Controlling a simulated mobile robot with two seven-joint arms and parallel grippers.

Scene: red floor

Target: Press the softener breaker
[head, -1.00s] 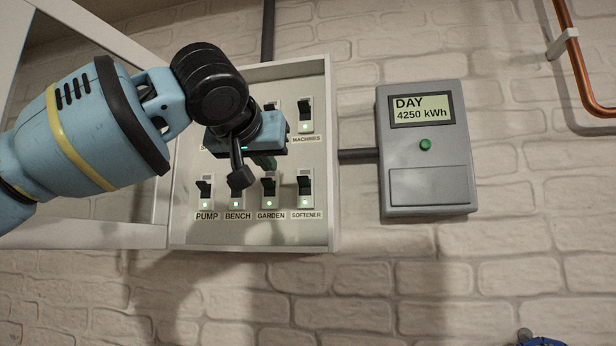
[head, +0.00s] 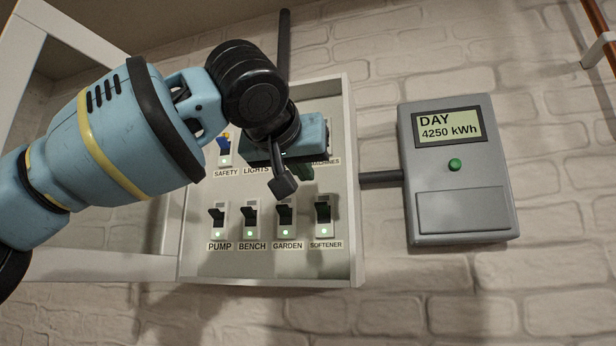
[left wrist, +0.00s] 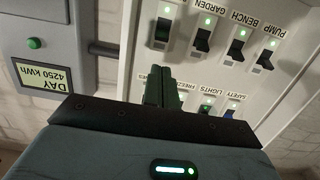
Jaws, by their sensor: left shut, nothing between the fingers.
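The softener breaker (head: 323,212) is a black rocker with a lit green light, at the right end of the panel's lower row, above its SOFTENER label. It also shows in the left wrist view (left wrist: 162,27), at the left end of its row. My left gripper (head: 301,171) is shut and empty, its dark green fingers in front of the panel, above and a little left of the softener breaker in the head view. In the left wrist view the fingertips (left wrist: 163,75) appear apart from that breaker. The gripper body hides part of the upper row. My right gripper is out of view.
Garden (head: 285,215), bench (head: 251,217) and pump (head: 217,218) breakers stand left of the softener one, green lights lit. A safety breaker (head: 224,148) is above. The panel's raised rim (head: 354,190) surrounds them. A grey meter box (head: 462,170) is at the right.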

